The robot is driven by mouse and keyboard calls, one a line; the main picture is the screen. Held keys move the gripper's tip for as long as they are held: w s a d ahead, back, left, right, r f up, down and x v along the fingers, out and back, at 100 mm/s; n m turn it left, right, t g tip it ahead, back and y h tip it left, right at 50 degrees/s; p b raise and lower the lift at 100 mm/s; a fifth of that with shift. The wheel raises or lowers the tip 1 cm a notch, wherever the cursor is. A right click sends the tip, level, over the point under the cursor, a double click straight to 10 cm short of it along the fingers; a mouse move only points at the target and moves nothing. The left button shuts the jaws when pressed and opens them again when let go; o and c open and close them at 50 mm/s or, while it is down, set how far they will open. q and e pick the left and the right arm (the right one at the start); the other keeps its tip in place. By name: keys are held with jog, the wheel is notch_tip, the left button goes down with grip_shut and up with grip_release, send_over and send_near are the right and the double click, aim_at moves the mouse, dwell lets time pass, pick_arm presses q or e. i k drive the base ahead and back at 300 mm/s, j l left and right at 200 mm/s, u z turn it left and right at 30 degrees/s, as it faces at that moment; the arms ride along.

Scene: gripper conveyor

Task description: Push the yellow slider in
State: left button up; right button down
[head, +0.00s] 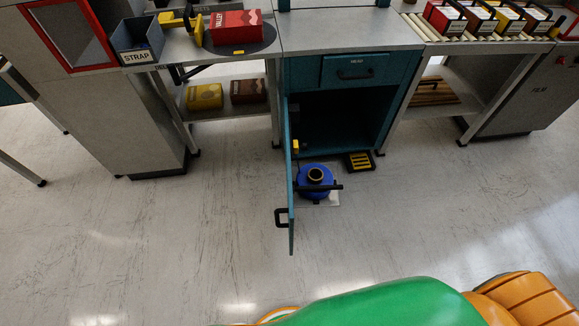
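A small yellow piece (295,146) shows by the inner side of the open teal cabinet door (291,200); it may be the yellow slider, but it is too small to tell. Another yellow part, with black, (197,27) stands on the left table beside the red box. A black block with yellow slats (360,161) lies on the floor in front of the open cabinet (344,118). I cannot tell which of these is the slider. Neither of my grippers is in view.
A blue round canister (316,180) stands on the floor right of the door. A red box (237,27) and a grey STRAP bin (137,41) are on the left table. Boxes stand on rollers (448,32) at right. The floor in front is clear.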

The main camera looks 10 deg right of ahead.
aim_at(304, 146)
jog(key=j+z, duration=0.4)
jog(key=j, duration=0.15)
jog(key=j+z, duration=0.35)
jog(key=j, duration=0.2)
jog(key=k+j+z, duration=0.15)
jog(key=j+z, duration=0.25)
jog(key=i+l+u, duration=0.35)
jog(key=l+u, duration=0.15)
jog(key=l, duration=0.4)
jog(key=i+l+u, duration=0.15)
jog(key=l+u, duration=0.35)
jog(key=l, duration=0.45)
jog(key=l+u, duration=0.5)
jog(key=l, duration=0.5)
jog(key=i+l+u, duration=0.1)
jog(key=l, duration=0.9)
jog(key=i+u, duration=0.05)
